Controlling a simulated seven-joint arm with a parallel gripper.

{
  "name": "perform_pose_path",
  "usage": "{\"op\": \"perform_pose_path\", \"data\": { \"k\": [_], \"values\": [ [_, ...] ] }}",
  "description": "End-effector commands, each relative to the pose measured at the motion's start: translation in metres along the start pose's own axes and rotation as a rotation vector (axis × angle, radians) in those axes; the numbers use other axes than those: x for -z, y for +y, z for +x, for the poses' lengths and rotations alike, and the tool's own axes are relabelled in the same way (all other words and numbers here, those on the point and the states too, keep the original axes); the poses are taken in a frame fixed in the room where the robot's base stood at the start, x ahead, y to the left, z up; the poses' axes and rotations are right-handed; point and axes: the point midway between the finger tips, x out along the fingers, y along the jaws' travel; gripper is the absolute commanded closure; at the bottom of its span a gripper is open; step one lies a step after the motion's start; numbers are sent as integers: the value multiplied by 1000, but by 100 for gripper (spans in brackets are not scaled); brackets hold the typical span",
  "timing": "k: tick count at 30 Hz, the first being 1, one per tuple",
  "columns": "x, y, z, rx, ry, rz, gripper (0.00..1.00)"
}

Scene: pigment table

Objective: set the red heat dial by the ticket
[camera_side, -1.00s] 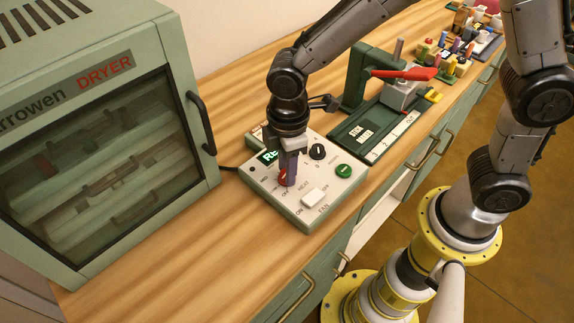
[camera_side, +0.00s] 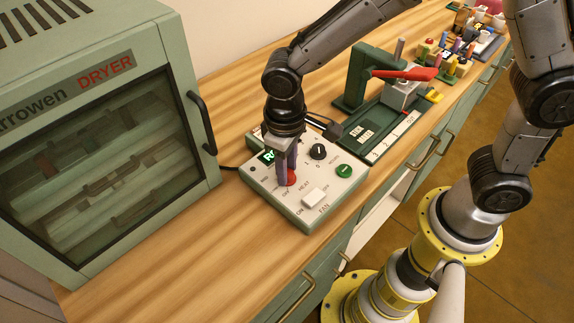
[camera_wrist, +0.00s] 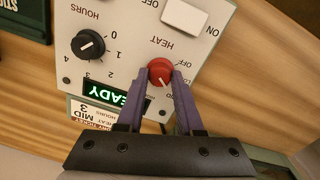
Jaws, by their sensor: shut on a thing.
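The red heat dial (camera_wrist: 160,71) sits on the control box (camera_side: 325,199); it also shows in the side view (camera_side: 291,178). My gripper (camera_wrist: 161,76) is shut on the dial, one purple finger on each side. The dial's white line points to the lower right in the wrist view, toward the partly hidden lettering below LO; the exact setting is hard to tell. The ticket (camera_wrist: 92,113) beside the box reads HEAT MID and HOURS 3.
A black hours dial (camera_wrist: 88,45), a white fan switch (camera_wrist: 184,17) and a green button (camera_side: 344,171) are on the box. The lit display (camera_wrist: 113,92) shows part of READY. The dryer (camera_side: 95,150) stands left, a green press (camera_side: 355,80) behind.

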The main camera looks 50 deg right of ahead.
Motion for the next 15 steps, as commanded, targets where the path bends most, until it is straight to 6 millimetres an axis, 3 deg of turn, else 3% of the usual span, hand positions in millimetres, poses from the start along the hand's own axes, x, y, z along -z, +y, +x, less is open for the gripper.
{"op": "perform_pose_path", "data": {
  "k": [15],
  "values": [
    [1, 0, -2, 2, -1, 134, 100]
  ]
}}
